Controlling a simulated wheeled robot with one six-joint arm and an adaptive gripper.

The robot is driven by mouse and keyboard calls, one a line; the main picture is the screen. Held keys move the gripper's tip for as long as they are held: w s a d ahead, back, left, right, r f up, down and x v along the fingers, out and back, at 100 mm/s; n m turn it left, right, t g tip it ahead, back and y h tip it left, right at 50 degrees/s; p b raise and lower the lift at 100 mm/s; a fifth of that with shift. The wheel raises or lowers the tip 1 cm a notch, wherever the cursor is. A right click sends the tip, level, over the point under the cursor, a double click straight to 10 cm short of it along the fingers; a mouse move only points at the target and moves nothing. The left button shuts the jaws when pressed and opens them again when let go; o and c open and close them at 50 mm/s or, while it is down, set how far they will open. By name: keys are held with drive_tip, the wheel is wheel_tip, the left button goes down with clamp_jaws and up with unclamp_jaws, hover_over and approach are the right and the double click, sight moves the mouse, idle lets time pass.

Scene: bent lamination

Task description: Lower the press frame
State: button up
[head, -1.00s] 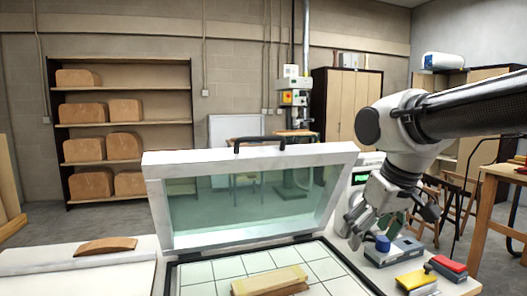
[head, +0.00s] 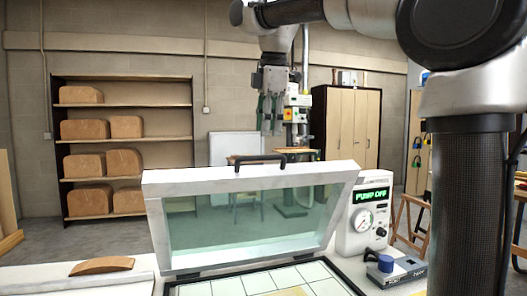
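The press frame (head: 157,213) is a pale rectangular frame with a clear greenish panel. It stands raised, hinged at its lower edge and leaning slightly back. A black bar handle (head: 261,160) sits on its top edge. My gripper (head: 271,128) hangs fingers down in the air, above the handle in the picture and apart from it. Its two green-padded fingers are open with nothing between them. The tiled press bed (head: 226,287) lies in front of the frame. A pale wood piece (head: 292,292) on it is mostly cut off by the lower picture edge.
A pump box (head: 361,220) with a gauge and a display reading "PUMP OFF" stands right of the frame. A blue-knobbed grey device (head: 391,268) is in front of it. A curved wood piece (head: 102,265) lies at left. The shelf (head: 122,140) is at the back.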

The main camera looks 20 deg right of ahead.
sight(264, 157)
drive_tip(key=shift+n, duration=0.3)
drive_tip(key=x, duration=0.7)
drive_tip(key=shift+w+a+f, duration=0.15)
drive_tip(key=shift+w+a, duration=0.15)
clamp_jaws()
